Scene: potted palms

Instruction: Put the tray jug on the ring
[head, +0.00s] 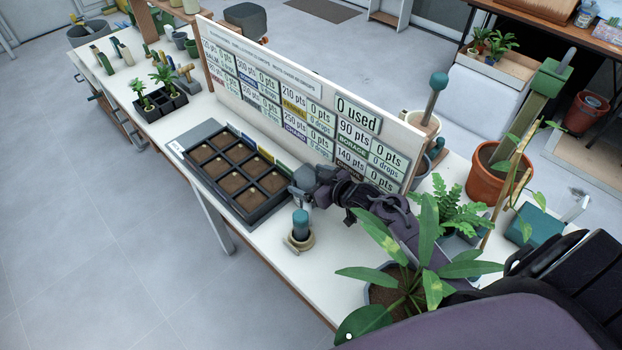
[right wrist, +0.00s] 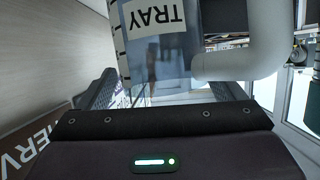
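The tray jug (right wrist: 160,62) is a clear bluish vessel in the right wrist view, with a white label reading TRAY upside down and a thick white handle (right wrist: 245,66). My right gripper (right wrist: 165,88) has its fingers apart on either side of the jug; whether they press on it is not clear. In the head view my right gripper (head: 304,180) is over the white bench at the near end of the tray, and the jug is hard to pick out there. A tan ring-like base (head: 301,241) on the bench has a teal-topped thing (head: 300,223) in it. My left gripper is out of view.
A black tray (head: 262,216) with soil cells stands left of my gripper. A white score board (head: 300,95) stands close behind it. A large leafy potted plant (head: 432,275) is to the near right, beside my right arm. Bare bench shows around the ring-like base.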

